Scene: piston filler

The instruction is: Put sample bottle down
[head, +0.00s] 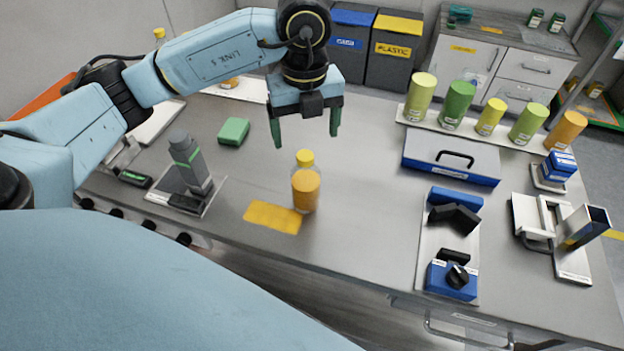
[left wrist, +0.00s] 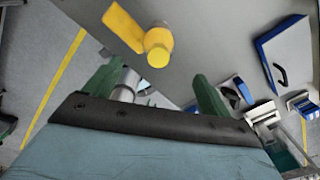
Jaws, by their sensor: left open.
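The sample bottle (head: 305,183), with orange contents and a yellow cap, stands upright on the grey table, at the right edge of a flat yellow mat (head: 272,217). My left gripper (head: 307,138) is open and empty, above and behind the bottle in the head view, with its green fingers pointing down. In the left wrist view the bottle (left wrist: 158,46) shows cap-on beyond the open fingers (left wrist: 155,85), apart from both. The yellow mat (left wrist: 122,26) lies beside it there. My right gripper does not show.
A grey device with a green band (head: 190,165) stands left of the bottle, near a green block (head: 234,131). The table between bottle and case is clear.

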